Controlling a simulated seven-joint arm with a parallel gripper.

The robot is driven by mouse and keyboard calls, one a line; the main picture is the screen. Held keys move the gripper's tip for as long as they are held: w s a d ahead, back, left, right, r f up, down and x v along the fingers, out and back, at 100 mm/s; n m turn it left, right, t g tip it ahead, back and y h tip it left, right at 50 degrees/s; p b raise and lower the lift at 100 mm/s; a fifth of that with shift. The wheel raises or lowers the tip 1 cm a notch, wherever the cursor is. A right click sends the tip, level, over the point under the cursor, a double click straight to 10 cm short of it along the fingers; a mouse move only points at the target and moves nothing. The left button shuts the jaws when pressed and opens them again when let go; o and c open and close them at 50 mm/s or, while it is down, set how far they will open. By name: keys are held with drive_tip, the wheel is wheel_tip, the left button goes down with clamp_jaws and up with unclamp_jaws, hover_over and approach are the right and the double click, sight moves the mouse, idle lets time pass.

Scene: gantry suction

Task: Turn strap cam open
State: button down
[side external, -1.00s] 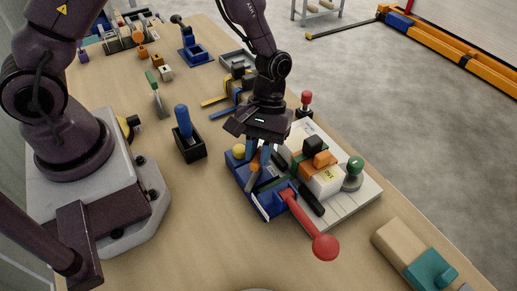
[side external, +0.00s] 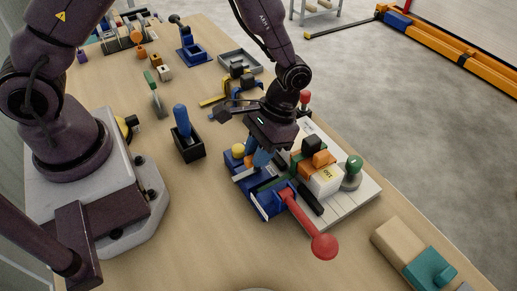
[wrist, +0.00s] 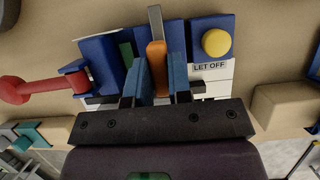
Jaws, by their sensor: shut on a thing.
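The blue fixture (side external: 270,203) on the bench holds the strap cam, whose orange lever (wrist: 157,62) has a grey metal end (wrist: 155,22). My gripper (wrist: 160,80) is shut on the orange lever, with one blue finger on each side of it. In the side view my gripper (side external: 262,160) is tilted over the fixture and hides most of the lever. A green strap (side external: 274,182) runs across the fixture beside the fingers. A yellow button (wrist: 216,43) sits next to the lever above a "LET OFF" label (wrist: 209,68).
A red ball-ended lever (side external: 323,244) sticks out from the fixture's front. A white block with orange and black parts (side external: 324,179) and a green knob (side external: 354,166) stand close on the right. A blue-handled stick in a black base (side external: 182,120) stands to the left.

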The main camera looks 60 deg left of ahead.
idle(0.4)
drive_tip(key=c, duration=1)
unclamp_jaws()
drive_tip(key=shift+c, duration=0.2)
drive_tip(key=shift+w+r, duration=0.1)
drive_tip(key=shift+r, duration=0.05)
drive_tip(key=v, duration=1.2)
drive_tip(key=shift+r, duration=0.4)
drive_tip(key=shift+w, duration=0.1)
drive_tip(key=s+a+r+t, duration=0.5)
drive_tip(key=s+r, duration=0.2)
drive_tip(key=s+a+r+t, duration=0.5)
drive_tip(key=s+r, duration=0.3)
drive_tip(key=shift+a, duration=0.25)
